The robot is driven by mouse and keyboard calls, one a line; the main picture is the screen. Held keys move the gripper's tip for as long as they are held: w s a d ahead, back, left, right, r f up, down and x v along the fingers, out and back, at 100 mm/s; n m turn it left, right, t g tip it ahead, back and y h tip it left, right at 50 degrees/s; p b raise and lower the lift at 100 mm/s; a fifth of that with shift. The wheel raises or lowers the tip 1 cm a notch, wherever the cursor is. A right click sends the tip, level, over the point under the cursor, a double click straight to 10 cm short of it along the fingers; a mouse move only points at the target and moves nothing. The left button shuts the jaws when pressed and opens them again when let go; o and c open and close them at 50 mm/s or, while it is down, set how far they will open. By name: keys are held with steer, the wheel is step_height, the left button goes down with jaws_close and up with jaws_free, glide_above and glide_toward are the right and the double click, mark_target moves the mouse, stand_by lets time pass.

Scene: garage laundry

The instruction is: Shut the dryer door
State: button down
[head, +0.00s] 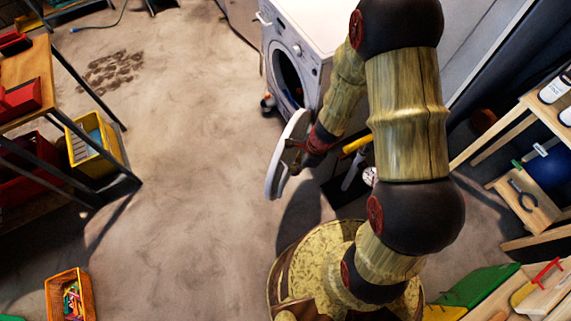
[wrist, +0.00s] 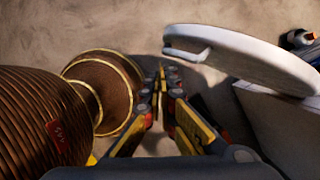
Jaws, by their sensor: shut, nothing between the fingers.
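The white dryer (head: 330,30) stands at the top middle of the head view with its dark round opening (head: 285,72) showing. Its round white door (head: 277,165) is swung wide open, edge-on to the head camera. The door (wrist: 250,58) fills the upper right of the wrist view, with a pale handle-like piece (wrist: 188,53) at its left end. My gripper (head: 293,157) is shut and empty beside the door. In the wrist view my gripper's fingertips (wrist: 162,80) are just left of the door; I cannot tell whether they touch it.
A yellow-handled tool (head: 357,144) and a small gauge (head: 370,175) are right of my gripper. Shelving (head: 525,115) stands at the right. A workbench (head: 40,70) and an orange basket (head: 68,284) are at the left. The floor (head: 190,180) left of the door is clear.

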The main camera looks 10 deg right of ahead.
mark_target(285, 169)
steer(key=w+f+m+b, duration=0.1)
steer(key=w+f+b, duration=0.1)
steer(key=f, duration=0.1)
steer(key=w+f+m+h+b, duration=0.1)
steer(key=w+f+m+b, duration=0.1)
steer(key=f, duration=0.1)
steer(key=w+a+f+m+t+b, duration=0.1)
steer(key=w+f+b, duration=0.1)
steer(key=f, duration=0.2)
steer(key=shift+w+a+m, duration=0.1)
steer(key=shift+w+m, duration=0.25)
steer(key=shift+m, duration=0.05)
steer(key=shift+w+a, duration=0.35)
steer(key=shift+a, duration=0.05)
